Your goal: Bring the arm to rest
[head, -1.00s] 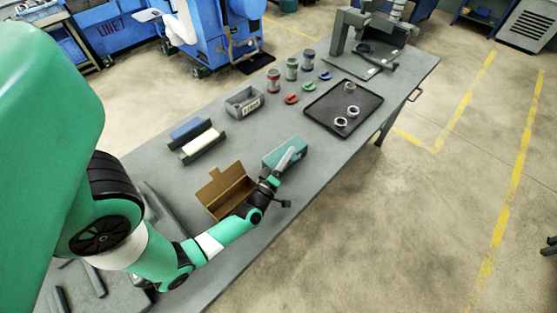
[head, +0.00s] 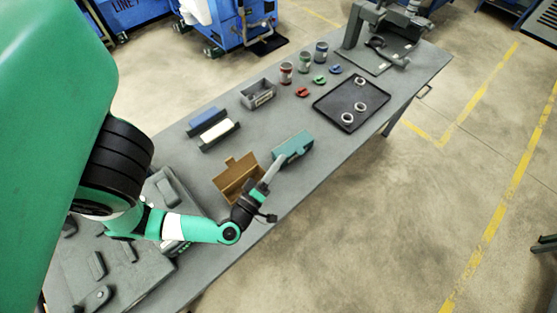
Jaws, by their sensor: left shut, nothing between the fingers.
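My left arm (head: 185,226) reaches in from the left over the grey workbench. Its gripper (head: 276,163) is shut and empty. The narrow, pale fingers point up and away, in front of the near left end of a teal box (head: 296,146) and beside an open brown cardboard box (head: 235,180). I cannot tell how high the fingers are above the bench or whether they touch either box. My right gripper is not in view.
The bench (head: 225,104) holds a grey bin (head: 258,94), blue and white blocks in dark holders, jars and coloured lids. A black tray (head: 328,108) with metal rings and a machine (head: 375,45) stand farther back. A grey moulded case (head: 130,262) lies at the near left.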

